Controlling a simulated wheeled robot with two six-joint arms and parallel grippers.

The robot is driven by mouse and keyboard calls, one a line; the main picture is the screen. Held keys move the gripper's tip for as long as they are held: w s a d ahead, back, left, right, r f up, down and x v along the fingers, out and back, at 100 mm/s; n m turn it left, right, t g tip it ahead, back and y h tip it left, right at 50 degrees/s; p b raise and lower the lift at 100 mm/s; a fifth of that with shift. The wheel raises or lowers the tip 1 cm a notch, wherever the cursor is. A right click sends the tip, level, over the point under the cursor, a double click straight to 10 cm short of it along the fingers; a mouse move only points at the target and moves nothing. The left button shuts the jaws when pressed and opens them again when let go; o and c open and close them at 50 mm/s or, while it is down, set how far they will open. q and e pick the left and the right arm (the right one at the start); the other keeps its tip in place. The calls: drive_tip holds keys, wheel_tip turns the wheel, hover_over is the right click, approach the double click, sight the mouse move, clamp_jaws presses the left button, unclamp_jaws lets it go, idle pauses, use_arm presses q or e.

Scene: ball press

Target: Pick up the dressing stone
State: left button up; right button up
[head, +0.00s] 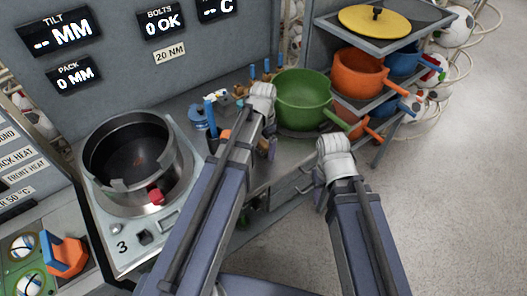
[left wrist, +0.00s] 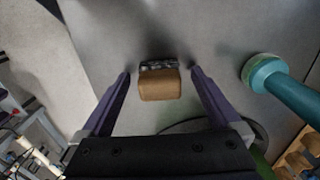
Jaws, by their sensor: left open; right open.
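The dressing stone (left wrist: 160,84), a tan block with a dark, rough grey strip on its far side, lies on the grey bench top in the left wrist view. My left gripper (left wrist: 160,76) is open, with one purple finger on each side of the stone and a gap on both sides. In the head view my left gripper (head: 268,148) points down at the bench, mostly hidden by its own arm, and I cannot make out the stone clearly there. My right gripper (head: 319,192) is open and empty, hanging beyond the bench's front edge.
A teal handle (left wrist: 288,94) lies right of the stone in the left wrist view. A green pot (head: 303,98) stands on the bench beside my left wrist. A shelf with orange pots (head: 358,74) is to the right. A round steel press (head: 138,165) stands left.

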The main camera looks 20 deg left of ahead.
sight(263, 143)
use_arm(q)
clamp_jaws()
idle(0.8)
drive_tip(key=shift+r, duration=0.2)
wheel_tip(263, 143, up, 10)
drive_tip(key=p, duration=1)
drive_tip(key=shift+f, duration=0.1)
